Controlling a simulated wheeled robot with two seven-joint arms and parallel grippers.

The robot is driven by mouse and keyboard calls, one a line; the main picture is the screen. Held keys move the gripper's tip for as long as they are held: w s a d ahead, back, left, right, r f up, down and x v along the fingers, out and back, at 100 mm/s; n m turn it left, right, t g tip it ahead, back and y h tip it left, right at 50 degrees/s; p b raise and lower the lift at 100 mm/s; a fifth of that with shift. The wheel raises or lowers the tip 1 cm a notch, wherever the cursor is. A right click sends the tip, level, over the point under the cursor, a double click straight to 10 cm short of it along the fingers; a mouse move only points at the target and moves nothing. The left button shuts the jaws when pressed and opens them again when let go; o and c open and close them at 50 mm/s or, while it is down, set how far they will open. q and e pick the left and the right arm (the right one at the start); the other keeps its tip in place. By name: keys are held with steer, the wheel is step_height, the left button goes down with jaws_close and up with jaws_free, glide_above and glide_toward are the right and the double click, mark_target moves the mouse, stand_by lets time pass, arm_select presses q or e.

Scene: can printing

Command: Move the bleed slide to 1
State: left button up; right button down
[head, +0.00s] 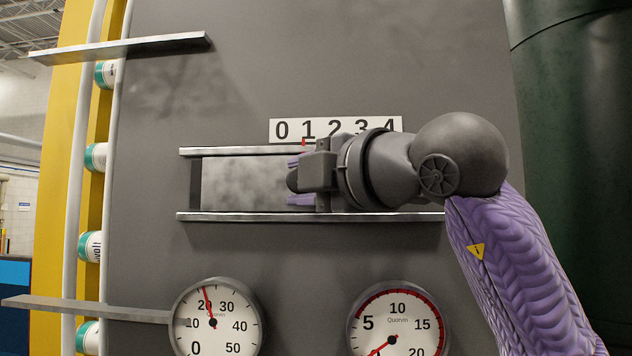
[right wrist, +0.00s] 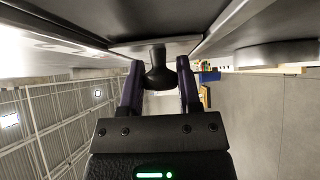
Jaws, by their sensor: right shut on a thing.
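The bleed slide runs between two horizontal rails on the grey panel; its mottled grey track (head: 240,185) shows on the left. A white scale (head: 292,130) above it reads 0 to 4, with the 3 partly covered by my arm. A small red pointer (head: 303,142) stands just under the 1, slightly left of the digit's middle. In the right wrist view the gripper (right wrist: 160,85) is shut on a dark knob (right wrist: 158,62). My left gripper is not in view.
Two round gauges (head: 217,320) (head: 391,322) sit below the slide. The lower rail (head: 250,216) and upper rail (head: 230,151) bound it. Shelf bars (head: 125,46) and several cans (head: 95,156) are on the left. A dark green cylinder (head: 575,150) stands at right.

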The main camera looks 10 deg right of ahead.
steer(key=shift+f, duration=0.15)
steer(key=shift+c, duration=1.6)
jaws_free()
steer(key=shift+s+d, duration=0.2)
steer(key=shift+s, duration=0.05)
steer(key=b+v, duration=0.4)
steer(key=v, duration=0.5)
steer(key=shift+s, duration=0.2)
